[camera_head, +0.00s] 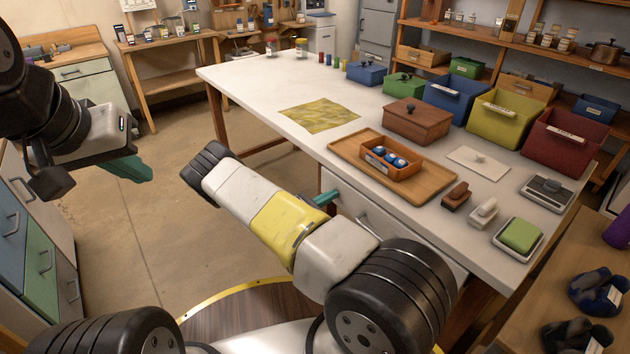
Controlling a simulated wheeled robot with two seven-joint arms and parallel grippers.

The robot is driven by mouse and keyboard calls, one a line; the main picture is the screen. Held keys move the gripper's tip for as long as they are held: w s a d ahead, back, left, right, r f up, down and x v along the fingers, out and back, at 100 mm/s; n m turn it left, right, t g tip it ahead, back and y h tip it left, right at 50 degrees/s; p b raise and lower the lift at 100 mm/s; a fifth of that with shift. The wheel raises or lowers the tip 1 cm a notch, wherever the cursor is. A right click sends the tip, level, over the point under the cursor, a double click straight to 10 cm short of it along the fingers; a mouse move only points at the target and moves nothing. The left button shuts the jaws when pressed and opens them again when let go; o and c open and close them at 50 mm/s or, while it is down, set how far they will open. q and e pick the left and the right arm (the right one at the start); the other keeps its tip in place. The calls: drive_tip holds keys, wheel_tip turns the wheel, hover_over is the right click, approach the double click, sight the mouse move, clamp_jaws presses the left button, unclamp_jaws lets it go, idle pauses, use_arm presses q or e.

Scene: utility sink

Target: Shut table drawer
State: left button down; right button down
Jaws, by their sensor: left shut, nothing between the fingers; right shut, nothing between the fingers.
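The white work table (250,82) stands ahead of me. My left gripper (132,168) is shut and empty over the floor at the left, far from the drawer.
On the table are a wooden tray (345,152) with a small box of blue items, a brown lidded box (416,122), coloured bins and a green sponge (520,235). A drawer cabinet (35,245) stands at the left. The floor between is clear.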

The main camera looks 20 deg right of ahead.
sight(340, 190)
drive_tip(key=x, duration=0.4)
drive_tip(key=shift+d, duration=0.1)
drive_tip(key=shift+w+d+r, duration=0.1)
